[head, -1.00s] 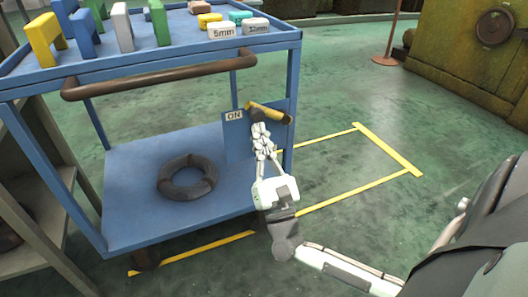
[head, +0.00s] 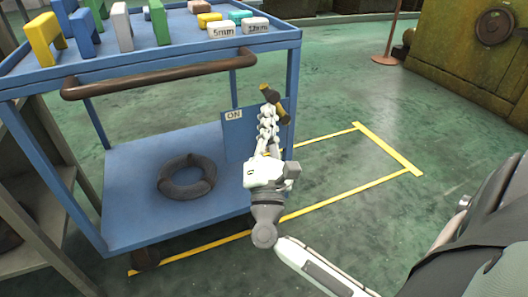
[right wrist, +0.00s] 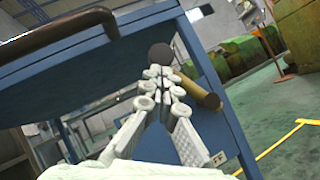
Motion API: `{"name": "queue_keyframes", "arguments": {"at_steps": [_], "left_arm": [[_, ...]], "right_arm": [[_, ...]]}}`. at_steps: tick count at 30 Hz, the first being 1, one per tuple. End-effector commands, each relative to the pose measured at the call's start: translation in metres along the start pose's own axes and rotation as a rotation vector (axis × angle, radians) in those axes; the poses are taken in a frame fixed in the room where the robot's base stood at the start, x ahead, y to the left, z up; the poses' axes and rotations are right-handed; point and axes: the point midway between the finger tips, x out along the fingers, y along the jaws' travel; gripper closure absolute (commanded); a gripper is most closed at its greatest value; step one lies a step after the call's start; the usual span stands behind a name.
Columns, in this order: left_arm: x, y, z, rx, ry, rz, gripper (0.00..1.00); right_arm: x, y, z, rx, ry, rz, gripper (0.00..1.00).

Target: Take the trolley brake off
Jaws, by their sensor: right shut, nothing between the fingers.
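The blue trolley (head: 125,205) stands at left centre in the head view. The brake lever (head: 272,99), yellow with dark ends, sits at the right edge of a blue plate (head: 239,138). It points up and slightly left, tilted away from the "ON" label (head: 234,114). In the right wrist view the lever (right wrist: 188,75) slants behind my fingertips, and a partly hidden label ending in "FF" (right wrist: 217,159) shows below. My right gripper (head: 268,108) is shut and empty, its fingertips close against the lever's left side; contact is hard to tell. My left gripper is out of view.
A brown push handle (head: 160,75) runs across the trolley's front. Coloured blocks stand on the top shelf, and a dark ring (head: 187,176) lies on the lower shelf. Yellow floor lines (head: 388,148) mark a bay. The floor to the right is open.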

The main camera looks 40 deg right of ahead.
Motion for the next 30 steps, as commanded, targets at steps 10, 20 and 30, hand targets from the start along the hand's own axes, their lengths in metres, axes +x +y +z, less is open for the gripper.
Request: {"name": "queue_keyframes", "arguments": {"at_steps": [10,20,30], "left_arm": [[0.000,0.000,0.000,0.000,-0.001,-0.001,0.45],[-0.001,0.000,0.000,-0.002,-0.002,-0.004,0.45],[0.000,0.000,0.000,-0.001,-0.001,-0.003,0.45]], "right_arm": [[0.001,0.000,0.001,0.001,-0.004,-0.001,1.00],[-0.036,-0.001,0.000,-0.001,0.002,-0.002,1.00],[-0.074,0.000,0.000,0.000,0.001,0.000,1.00]]}}
